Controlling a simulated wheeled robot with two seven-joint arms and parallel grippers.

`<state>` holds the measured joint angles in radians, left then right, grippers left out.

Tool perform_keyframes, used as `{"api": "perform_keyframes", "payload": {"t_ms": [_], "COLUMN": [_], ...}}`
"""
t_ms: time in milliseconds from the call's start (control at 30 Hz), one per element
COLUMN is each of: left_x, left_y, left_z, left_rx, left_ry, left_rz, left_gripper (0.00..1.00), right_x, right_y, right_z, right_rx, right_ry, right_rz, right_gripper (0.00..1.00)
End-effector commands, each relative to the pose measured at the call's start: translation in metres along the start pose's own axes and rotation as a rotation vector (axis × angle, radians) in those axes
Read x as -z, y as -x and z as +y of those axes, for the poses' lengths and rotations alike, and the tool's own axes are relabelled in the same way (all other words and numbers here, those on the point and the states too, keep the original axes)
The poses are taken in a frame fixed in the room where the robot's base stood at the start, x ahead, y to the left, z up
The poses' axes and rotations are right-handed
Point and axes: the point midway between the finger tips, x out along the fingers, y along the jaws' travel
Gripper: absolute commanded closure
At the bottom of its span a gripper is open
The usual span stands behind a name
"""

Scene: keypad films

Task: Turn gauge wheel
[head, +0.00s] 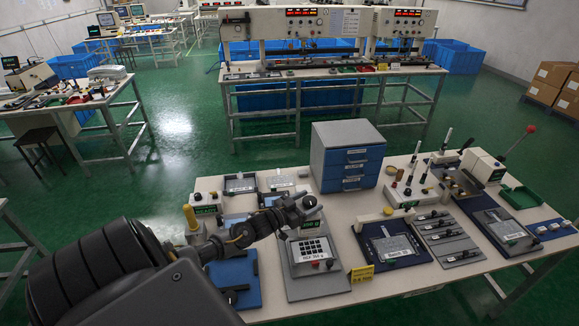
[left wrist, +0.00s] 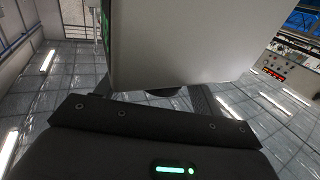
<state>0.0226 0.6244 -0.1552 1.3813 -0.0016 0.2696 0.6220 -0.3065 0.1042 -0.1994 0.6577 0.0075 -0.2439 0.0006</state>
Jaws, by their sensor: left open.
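My left gripper (head: 297,211) reaches in from the left and is at the gauge's top. In the left wrist view a large pale housing (left wrist: 180,45) fills the space ahead, with a green edge at its left. The open left fingers (left wrist: 158,98) lie to either side below it; contact cannot be told. My right gripper is not in view.
A blue-drawer cabinet (head: 346,155) stands behind the gauge. A yellow sign (head: 362,273) and a dark blue tray (head: 372,232) are to the right.

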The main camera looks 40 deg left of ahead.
Motion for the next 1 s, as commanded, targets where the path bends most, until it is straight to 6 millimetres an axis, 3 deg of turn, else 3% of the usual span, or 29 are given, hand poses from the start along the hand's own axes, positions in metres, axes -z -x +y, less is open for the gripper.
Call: {"api": "perform_keyframes", "payload": {"t_ms": [400,567,1000], "left_x": [-0.004,-0.03,-0.1], "left_y": [0.085,0.087,0.118], "left_z": [0.0,0.02,0.074], "left_rx": [0.002,0.06,0.159], "left_ry": [-0.003,0.001,-0.009], "left_rz": [0.0,-0.101,-0.392], "left_gripper": [0.33,0.33,0.33], "right_x": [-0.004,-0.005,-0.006], "right_y": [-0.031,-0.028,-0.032], "right_z": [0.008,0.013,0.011], "right_rx": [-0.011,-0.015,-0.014], "right_ry": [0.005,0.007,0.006], "right_rz": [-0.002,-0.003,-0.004], "right_gripper": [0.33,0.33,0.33]}}
